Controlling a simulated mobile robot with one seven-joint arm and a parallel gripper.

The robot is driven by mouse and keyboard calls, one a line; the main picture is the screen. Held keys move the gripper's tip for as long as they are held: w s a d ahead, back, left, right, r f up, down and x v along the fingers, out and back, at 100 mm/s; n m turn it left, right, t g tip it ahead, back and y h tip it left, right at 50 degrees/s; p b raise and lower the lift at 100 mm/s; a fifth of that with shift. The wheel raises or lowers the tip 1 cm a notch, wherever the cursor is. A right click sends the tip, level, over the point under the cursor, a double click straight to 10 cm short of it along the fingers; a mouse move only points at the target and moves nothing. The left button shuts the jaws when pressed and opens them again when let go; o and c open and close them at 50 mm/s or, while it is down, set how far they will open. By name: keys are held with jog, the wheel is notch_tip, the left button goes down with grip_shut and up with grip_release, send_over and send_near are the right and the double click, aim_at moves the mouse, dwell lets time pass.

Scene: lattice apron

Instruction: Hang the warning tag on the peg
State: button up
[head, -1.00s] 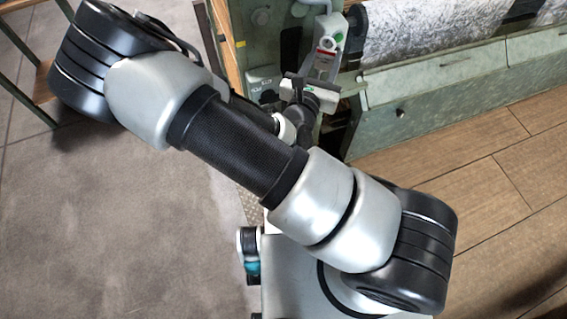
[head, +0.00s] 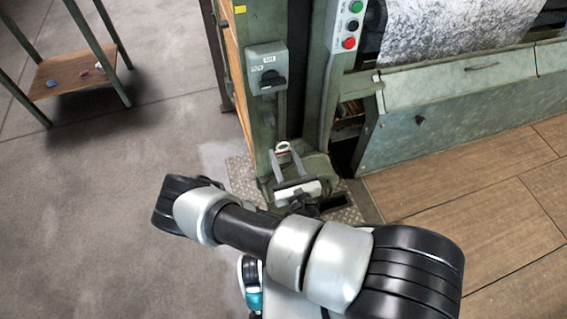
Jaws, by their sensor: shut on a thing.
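My gripper (head: 286,156) is low in front of the green machine post, with its two fingers pointing away from me. It is shut on a small whitish piece with a ring-like end (head: 283,146), which I take to be the warning tag. Little of the tag shows, and its printed face cannot be made out. The held piece is below the grey switch box and apart from it. I cannot pick out the peg in this view.
A grey switch box (head: 267,69) with a black knob is on the green post (head: 247,110). A button panel (head: 347,27) is to its right. A green machine cover (head: 460,95) stands at the right. A small wooden shelf (head: 72,73) is at the left. Open floor lies left and right.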

jog(key=shift+s+f, duration=0.55)
jog(key=shift+f, duration=0.2)
jog(key=b+x, duration=0.3)
jog(key=x, duration=0.4)
jog(key=shift+s+p, duration=0.15)
jog(key=shift+p, duration=0.25)
jog(key=shift+w+a, duration=0.1)
jog(key=shift+w, duration=0.25)
dwell(1.2)
jog(key=shift+x, duration=1.45)
jog(key=shift+f, duration=0.15)
jog(key=shift+w+f, duration=0.2)
jog(key=shift+f, duration=0.2)
dwell(0.3)
dwell(0.5)
